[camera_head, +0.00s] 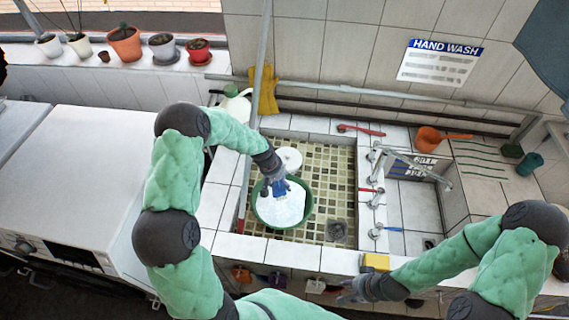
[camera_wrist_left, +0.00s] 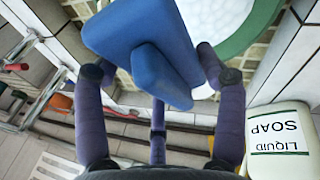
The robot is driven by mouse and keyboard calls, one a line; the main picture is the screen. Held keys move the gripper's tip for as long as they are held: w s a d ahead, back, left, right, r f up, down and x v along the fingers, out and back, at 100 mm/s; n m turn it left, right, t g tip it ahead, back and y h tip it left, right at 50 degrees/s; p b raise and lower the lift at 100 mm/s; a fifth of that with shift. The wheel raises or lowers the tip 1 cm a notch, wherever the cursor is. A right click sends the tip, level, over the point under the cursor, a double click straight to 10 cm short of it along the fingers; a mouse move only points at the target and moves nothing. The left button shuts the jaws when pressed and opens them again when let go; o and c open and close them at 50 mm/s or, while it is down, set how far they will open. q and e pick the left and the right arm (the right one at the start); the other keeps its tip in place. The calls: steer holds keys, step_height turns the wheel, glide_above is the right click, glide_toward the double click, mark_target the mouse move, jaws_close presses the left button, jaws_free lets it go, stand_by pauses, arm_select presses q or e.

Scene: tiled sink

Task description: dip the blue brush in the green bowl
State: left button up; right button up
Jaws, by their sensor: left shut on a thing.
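The green bowl (camera_head: 309,208) stands in the tiled sink basin, full of white foam. Its green rim (camera_wrist_left: 262,28) also shows at the upper right of the left wrist view. My left gripper (camera_head: 270,178) reaches down over the bowl's back left part. It is shut on the blue brush (camera_head: 279,187), whose blue body (camera_wrist_left: 150,45) lies between the fingers in the left wrist view. Pale bristles show near the foam; I cannot tell whether they touch it. My right gripper (camera_head: 356,289) is low at the front, apart from the bowl; its finger opening is unclear.
A white round thing (camera_head: 289,159) lies behind the bowl. Taps (camera_head: 376,198) line the ledge on the right. A yellow sponge (camera_head: 376,262) sits on the front edge. A liquid soap bottle (camera_wrist_left: 282,140) stands near the left gripper. The basin's right part is clear.

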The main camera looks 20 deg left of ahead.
arm_select(q)
steer(key=shift+w+a, duration=0.2)
steer(key=shift+w, duration=0.1)
steer(key=shift+w+f, duration=0.1)
steer(key=shift+f, duration=0.05)
steer(key=shift+f+b, duration=0.6)
steer(key=shift+f, duration=0.6)
step_height(320, 180, down, 9)
steer(key=b, duration=0.7)
steer(key=shift+f, duration=0.15)
stand_by(1.3)
steer(key=shift+r+p, duration=3.3)
steer(key=shift+r, duration=2.3)
steer(key=shift+f, duration=0.15)
